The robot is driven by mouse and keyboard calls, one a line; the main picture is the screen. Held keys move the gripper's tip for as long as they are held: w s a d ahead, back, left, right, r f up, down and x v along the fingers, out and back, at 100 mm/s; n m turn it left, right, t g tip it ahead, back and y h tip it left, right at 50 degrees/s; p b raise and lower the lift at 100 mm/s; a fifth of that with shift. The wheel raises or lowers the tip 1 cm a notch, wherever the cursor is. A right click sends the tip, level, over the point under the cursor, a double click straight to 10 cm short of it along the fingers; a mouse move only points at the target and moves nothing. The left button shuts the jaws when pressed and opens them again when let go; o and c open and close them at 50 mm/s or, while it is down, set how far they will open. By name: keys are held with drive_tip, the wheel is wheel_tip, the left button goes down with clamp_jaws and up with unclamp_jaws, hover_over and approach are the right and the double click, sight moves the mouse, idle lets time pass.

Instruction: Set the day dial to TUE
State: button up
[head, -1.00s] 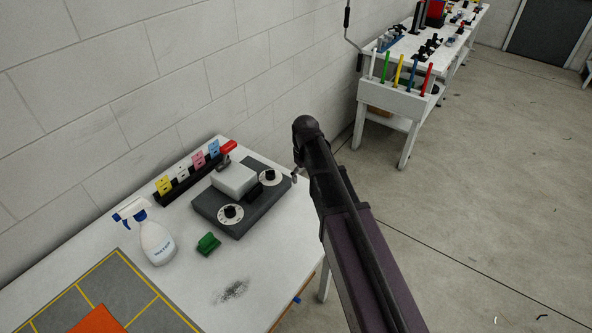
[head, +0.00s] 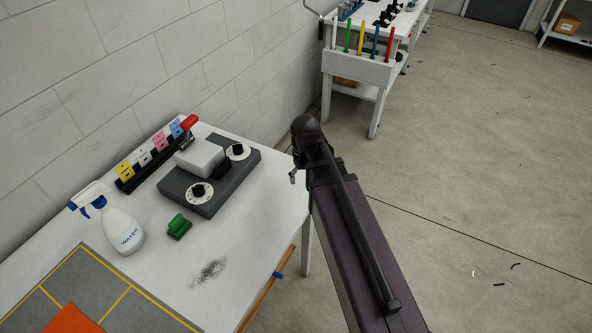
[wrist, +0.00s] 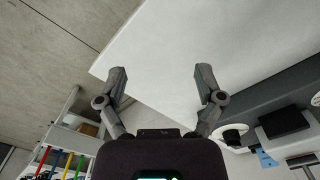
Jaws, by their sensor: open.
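A dark grey device (head: 228,187) with a white block on top lies on the white table and carries two round white dials with black knobs. One dial (head: 200,193) is at its near side, the other (head: 237,152) at its far right. Their lettering is too small to read, so I cannot tell which is the day dial or its setting. In the wrist view one dial (wrist: 232,134) shows right of my gripper (wrist: 161,80), which is open and empty over the table's edge area, apart from the device. In the head view my arm hides most of the gripper.
A rack of coloured tags (head: 146,158) stands behind the device by the wall. A spray bottle (head: 121,229), a green block (head: 179,227) and a dark smudge (head: 209,271) are on the table (head: 165,285). A second bench (head: 345,73) stands beyond.

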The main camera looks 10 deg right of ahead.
drive_tip(key=shift+s+d+f+m+b, duration=0.2)
drive_tip(key=shift+s+d+f, duration=0.1)
drive_tip(key=shift+s, duration=0.2)
drive_tip(key=shift+s+d+f+m+b, duration=0.2)
drive_tip(key=shift+s+d, duration=0.15)
drive_tip(key=shift+s, duration=0.2)
drive_tip(key=shift+s+d+f+m+b, duration=0.15)
drive_tip(key=shift+s+d+f, duration=0.15)
drive_tip(key=shift+s, duration=0.2)
drive_tip(key=s, duration=0.1)
drive_tip(key=s+d+m, duration=0.1)
drive_tip(key=shift+s+d, duration=0.3)
drive_tip(key=shift+s, duration=0.1)
